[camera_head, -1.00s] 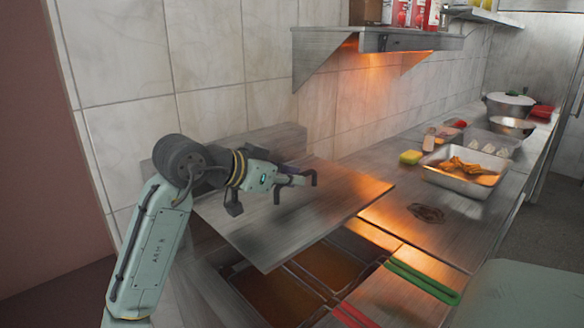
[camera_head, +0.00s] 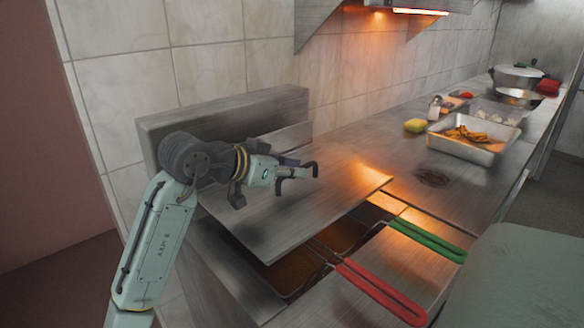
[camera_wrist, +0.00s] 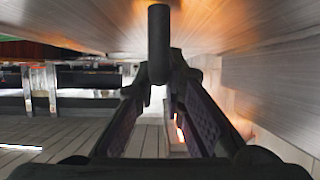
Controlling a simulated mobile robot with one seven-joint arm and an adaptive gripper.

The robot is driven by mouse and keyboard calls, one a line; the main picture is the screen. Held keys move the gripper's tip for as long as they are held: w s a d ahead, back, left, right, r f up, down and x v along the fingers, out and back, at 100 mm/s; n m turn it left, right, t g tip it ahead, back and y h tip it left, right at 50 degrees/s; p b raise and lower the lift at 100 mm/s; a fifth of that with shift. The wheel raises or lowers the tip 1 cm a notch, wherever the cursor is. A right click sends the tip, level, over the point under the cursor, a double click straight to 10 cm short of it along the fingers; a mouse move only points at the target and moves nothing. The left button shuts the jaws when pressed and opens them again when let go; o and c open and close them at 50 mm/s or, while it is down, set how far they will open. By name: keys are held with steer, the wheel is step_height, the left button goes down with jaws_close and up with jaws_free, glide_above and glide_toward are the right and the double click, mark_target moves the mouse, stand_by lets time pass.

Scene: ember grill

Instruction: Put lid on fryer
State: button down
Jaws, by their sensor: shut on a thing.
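The lid (camera_head: 318,207) is a flat brushed-metal sheet, held tilted above the fryer (camera_head: 298,268). It hides much of the fryer's oil vats. Brown oil shows below the lid's front edge, and the red handle (camera_head: 380,291) and green handle (camera_head: 427,241) stick out towards the front right. My gripper (camera_head: 301,171) is above the lid, shut on its dark handle. In the wrist view, the dark handle (camera_wrist: 158,45) stands between my gripper's fingers (camera_wrist: 160,90), and the lid's metal underside or face fills the upper right, blurred.
The metal backsplash (camera_head: 225,115) stands behind the fryer against the tiled wall. To the right, the counter holds a tray of fried food (camera_head: 466,139), a yellow sponge (camera_head: 415,126) and a pot (camera_head: 517,76). A heat-lamp shelf (camera_head: 420,10) hangs above the counter.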

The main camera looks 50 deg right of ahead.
mark_target(251, 211)
steer(key=shift+f+b, duration=1.85)
steer(key=shift+f, duration=1.35)
steer(key=shift+f, duration=0.35)
steer(key=c, duration=1.6)
jaws_free()
steer(key=shift+f, duration=0.1)
steer(key=v, duration=1.2)
